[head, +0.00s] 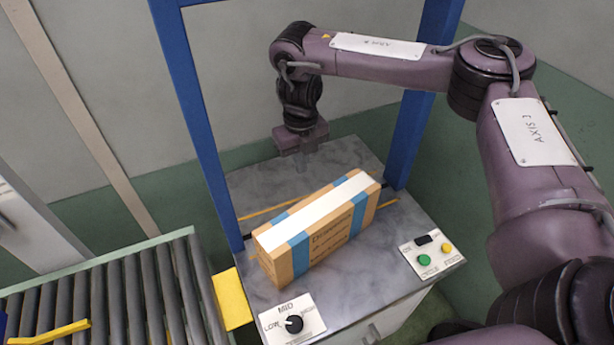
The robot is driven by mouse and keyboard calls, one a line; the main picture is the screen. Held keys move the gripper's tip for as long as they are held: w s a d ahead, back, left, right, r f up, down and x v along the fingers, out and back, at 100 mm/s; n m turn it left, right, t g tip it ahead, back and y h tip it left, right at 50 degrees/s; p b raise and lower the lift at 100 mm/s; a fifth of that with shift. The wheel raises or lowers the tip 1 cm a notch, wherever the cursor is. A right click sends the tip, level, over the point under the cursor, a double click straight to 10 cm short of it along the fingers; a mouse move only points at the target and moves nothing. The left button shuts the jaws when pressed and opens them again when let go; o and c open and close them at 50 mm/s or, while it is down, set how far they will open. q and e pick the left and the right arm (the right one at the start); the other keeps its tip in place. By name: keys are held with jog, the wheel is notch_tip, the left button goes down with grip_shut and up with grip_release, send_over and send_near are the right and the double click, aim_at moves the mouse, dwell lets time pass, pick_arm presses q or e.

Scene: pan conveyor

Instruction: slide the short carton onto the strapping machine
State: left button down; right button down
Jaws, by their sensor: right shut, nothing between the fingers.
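The carton (317,229) is brown with a white top strip and blue bands near its ends. It stands at a slant on the grey top of the strapping machine (370,265), within the blue frame. My right gripper (301,164) is shut and empty, pointing down behind the carton, over the far part of the machine top. I cannot tell whether its tips touch the surface; it looks apart from the carton. My left gripper is not in view.
A roller conveyor (120,290) lies at the left, with a yellow plate (231,298) between it and the machine. Blue posts (410,140) flank the top. A dial panel (292,320) and a button panel (432,252) sit on the near side.

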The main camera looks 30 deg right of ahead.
aim_at(310, 203)
jog(key=s+f, duration=0.1)
jog(key=f, duration=0.2)
jog(key=s+f+p, duration=0.1)
jog(key=f, duration=0.2)
jog(key=s+f+p, duration=0.1)
jog(key=s+f, duration=0.1)
jog(key=f, duration=0.1)
jog(key=shift+f, duration=0.25)
jog(key=shift+s+f, duration=0.15)
